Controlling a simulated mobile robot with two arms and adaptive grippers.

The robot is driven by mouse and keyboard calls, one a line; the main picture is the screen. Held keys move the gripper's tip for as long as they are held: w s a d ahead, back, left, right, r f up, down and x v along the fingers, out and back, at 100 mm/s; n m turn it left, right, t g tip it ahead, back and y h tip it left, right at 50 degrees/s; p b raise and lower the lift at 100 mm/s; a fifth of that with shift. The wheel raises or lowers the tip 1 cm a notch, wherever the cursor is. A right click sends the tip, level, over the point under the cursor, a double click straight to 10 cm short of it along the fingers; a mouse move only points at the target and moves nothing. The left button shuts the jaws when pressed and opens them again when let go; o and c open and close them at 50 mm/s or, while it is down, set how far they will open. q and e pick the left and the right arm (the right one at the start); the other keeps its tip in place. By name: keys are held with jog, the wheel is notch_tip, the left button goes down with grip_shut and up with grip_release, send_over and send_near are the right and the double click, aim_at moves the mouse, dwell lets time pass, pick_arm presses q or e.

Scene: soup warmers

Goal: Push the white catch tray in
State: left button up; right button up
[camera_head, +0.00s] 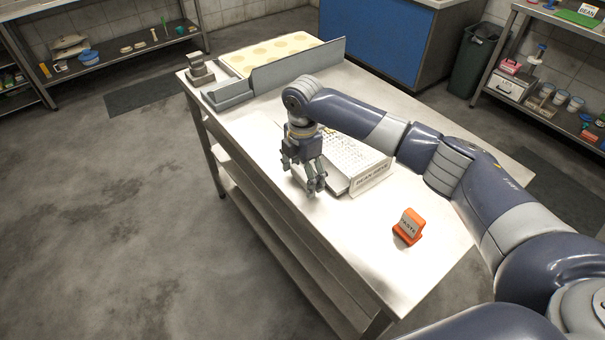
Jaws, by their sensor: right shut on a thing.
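A pale sieve stand with a perforated top (352,152) and a front plate marked "BEAN SIEVE" (371,178) sits on the steel table. A pale strip at its lower left, which looks like the white catch tray (337,182), sticks out from under the perforated top. My right gripper (317,188) points down at the tray's left end, its fingers shut on that end. The fingers and arm hide part of the tray and the back of the sieve. My left gripper is not in view.
An orange labelled block (408,226) stands on the table (340,235) near the front right. A grey upright panel (298,66), a yellowish tray with round hollows (270,52) and a grey metal device (200,72) are at the far end. The table's left edge is clear.

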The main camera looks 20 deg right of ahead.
jog(key=d, duration=0.2)
jog(key=w+d+p, duration=0.1)
jog(key=d, duration=0.1)
jog(key=shift+w, duration=0.1)
jog(key=o, duration=1.5)
jog(key=shift+r, duration=0.2)
notch_tip(320, 180, up, 12)
jog(key=shift+f, duration=0.2)
